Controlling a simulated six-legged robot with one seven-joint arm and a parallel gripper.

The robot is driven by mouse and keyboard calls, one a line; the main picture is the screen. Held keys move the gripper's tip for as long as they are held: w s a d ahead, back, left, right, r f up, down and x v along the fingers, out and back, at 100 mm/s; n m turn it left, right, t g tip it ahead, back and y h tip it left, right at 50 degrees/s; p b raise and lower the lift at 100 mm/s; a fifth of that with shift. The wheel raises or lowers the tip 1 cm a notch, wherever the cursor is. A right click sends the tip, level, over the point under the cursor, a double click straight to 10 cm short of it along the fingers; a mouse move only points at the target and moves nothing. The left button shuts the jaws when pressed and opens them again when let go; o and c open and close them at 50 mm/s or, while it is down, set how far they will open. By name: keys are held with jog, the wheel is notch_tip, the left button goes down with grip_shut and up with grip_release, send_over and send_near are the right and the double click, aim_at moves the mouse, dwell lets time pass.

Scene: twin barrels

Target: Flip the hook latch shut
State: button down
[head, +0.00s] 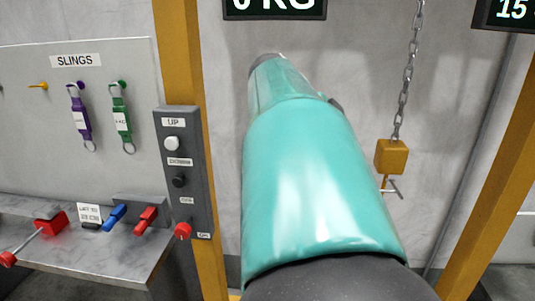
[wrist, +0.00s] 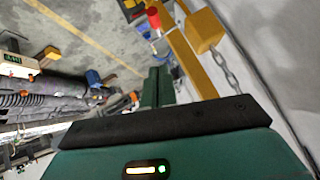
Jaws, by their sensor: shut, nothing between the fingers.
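A yellow hook block (head: 391,157) hangs from a chain (head: 409,80) at the right in the head view. A hook with a small grey bar (head: 393,190) shows below it; too small to tell whether the latch is open or shut. In the wrist view the yellow block (wrist: 204,30) is at the upper right, its hook end not clear. My gripper (wrist: 158,84) shows its dark green fingers in the middle of the wrist view, shut and empty, apart from the block in the picture. My teal arm hides the gripper in the head view.
A grey control box (head: 183,172) with buttons is on a yellow post (head: 181,60). Left are a slings board (head: 75,110) and a bench (head: 90,255) with red and blue tools. Another yellow post (head: 497,190) stands right. A concrete wall (head: 350,60) is behind.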

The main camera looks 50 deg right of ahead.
jog(key=w+f+x, duration=0.2)
jog(key=x, duration=1)
jog(key=shift+a, duration=0.3)
jog(key=shift+s+a+f+h, duration=0.15)
jog(key=shift+f+h, duration=0.15)
jog(key=shift+f, duration=0.1)
notch_tip(320, 180, down, 7)
jog(key=shift+m, duration=0.3)
dwell(0.6)
dwell(1.4)
